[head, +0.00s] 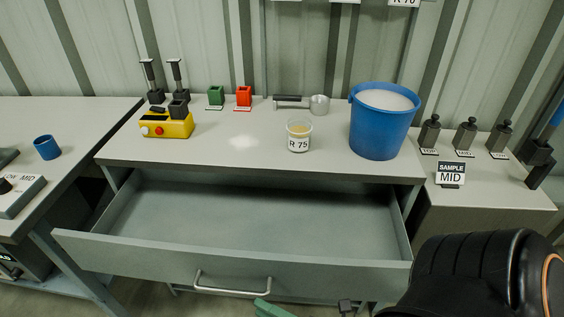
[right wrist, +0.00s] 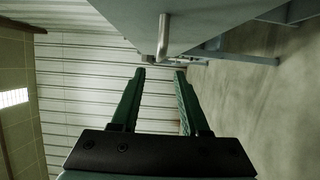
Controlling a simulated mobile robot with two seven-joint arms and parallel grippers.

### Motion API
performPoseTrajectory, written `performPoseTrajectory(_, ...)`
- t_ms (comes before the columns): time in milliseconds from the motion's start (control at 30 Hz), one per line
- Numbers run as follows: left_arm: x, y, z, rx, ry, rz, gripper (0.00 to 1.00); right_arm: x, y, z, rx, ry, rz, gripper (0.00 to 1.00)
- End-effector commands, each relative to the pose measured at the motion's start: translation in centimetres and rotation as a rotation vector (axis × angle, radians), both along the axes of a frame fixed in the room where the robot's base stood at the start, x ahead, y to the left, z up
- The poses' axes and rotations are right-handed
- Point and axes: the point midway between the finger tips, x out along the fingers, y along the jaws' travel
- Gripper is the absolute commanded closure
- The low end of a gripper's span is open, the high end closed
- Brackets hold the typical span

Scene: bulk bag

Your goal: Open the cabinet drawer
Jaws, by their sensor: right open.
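The cabinet drawer (head: 230,262) is pulled well out below the middle worktop, and its grey inside is empty. Its metal bar handle (head: 232,287) is on the front panel and also shows in the right wrist view (right wrist: 163,40). My right gripper (right wrist: 160,72) is open, with nothing between its green fingers. The handle appears just beyond the fingertips, apart from them. In the head view only a bit of green finger shows at the bottom edge, near the handle. My left gripper is not in view.
On the worktop (head: 225,150) stand a yellow control box (head: 167,126), green and red holders, a scoop (head: 300,102), a jar marked R 75 (head: 299,135) and a filled blue bucket (head: 380,125). Side tables stand left and right. My right arm covers the lower right.

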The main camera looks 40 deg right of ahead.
Motion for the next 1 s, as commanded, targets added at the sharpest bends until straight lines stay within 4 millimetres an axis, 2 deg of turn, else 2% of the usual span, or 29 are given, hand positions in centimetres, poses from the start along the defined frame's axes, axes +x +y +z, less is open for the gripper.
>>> performPoseTrajectory(100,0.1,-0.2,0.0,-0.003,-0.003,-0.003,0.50,-1.8,-0.6,-0.1,-0.002,0.002,-0.001,0.55)
performPoseTrajectory(300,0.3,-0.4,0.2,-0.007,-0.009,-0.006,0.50,-3.1,-1.0,0.0,-0.001,-0.001,-0.001,0.55)
performPoseTrajectory(1000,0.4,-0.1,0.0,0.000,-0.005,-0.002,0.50,-3.1,-1.0,0.0,0.000,-0.001,-0.001,0.55)
